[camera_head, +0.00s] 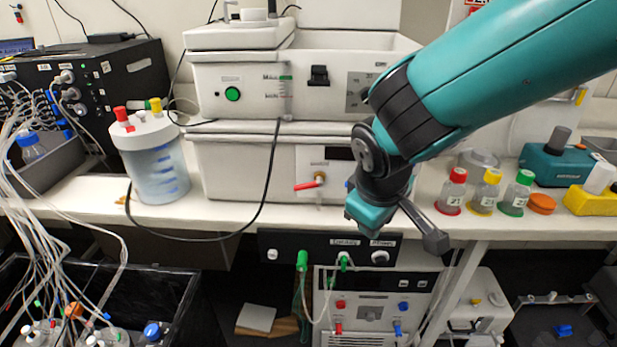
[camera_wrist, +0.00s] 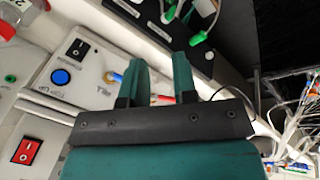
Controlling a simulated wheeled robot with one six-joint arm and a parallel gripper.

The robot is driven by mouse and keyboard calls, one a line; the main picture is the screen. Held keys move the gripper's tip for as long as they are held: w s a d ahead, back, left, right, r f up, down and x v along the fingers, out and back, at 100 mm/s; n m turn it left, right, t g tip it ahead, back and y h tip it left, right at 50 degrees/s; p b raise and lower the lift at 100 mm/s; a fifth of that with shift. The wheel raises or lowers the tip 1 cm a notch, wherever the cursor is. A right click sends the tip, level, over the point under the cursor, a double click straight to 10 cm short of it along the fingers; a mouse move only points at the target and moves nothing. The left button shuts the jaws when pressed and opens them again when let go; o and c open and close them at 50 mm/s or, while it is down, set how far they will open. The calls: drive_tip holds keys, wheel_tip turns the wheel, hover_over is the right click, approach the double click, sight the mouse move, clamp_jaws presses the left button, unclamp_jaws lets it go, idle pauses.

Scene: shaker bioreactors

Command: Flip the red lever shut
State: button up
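The red lever (camera_head: 305,186) is on a brass valve (camera_head: 319,177) on the front of the white lower unit in the head view. It points left and lies nearly level. In the wrist view a red piece that looks like the lever (camera_wrist: 164,99) shows between and behind the fingers, partly hidden by them. My gripper (camera_wrist: 161,65) has its two teal fingers apart with a clear gap. I cannot tell whether a finger touches the lever. In the head view the end of my arm is right of the valve, and the fingers are not clear there.
A white jar (camera_head: 152,160) with a red and a yellow cap stands left of the unit. A black cable (camera_head: 270,165) hangs down its front. Capped bottles (camera_head: 485,192) stand right of my arm. Below the bench is a panel with green connectors (camera_head: 302,260).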

drive_tip(key=w+a+f+n+t+h+p, duration=0.2)
drive_tip(key=w+a+f+n+t, duration=0.1)
drive_tip(key=w+a, duration=0.25)
drive_tip(key=n+t+h+p, duration=0.1)
drive_tip(key=n+t+p, duration=0.1)
drive_tip(key=n+t, duration=0.55)
approach(302, 189)
drive_tip(key=shift+m+t, duration=0.65)
drive_tip(key=shift+t, duration=0.2)
drive_tip(key=p+x, duration=0.1)
drive_tip(key=x, duration=0.2)
drive_tip(key=f+p+x, duration=0.1)
drive_tip(key=p+x, duration=0.1)
drive_tip(key=x, duration=0.2)
drive_tip(key=p+x, duration=0.1)
drive_tip(key=x, duration=0.2)
drive_tip(key=shift+w+d+f+p, duration=0.2)
drive_tip(key=shift+w+p, duration=0.1)
drive_tip(key=shift+p, duration=0.1)
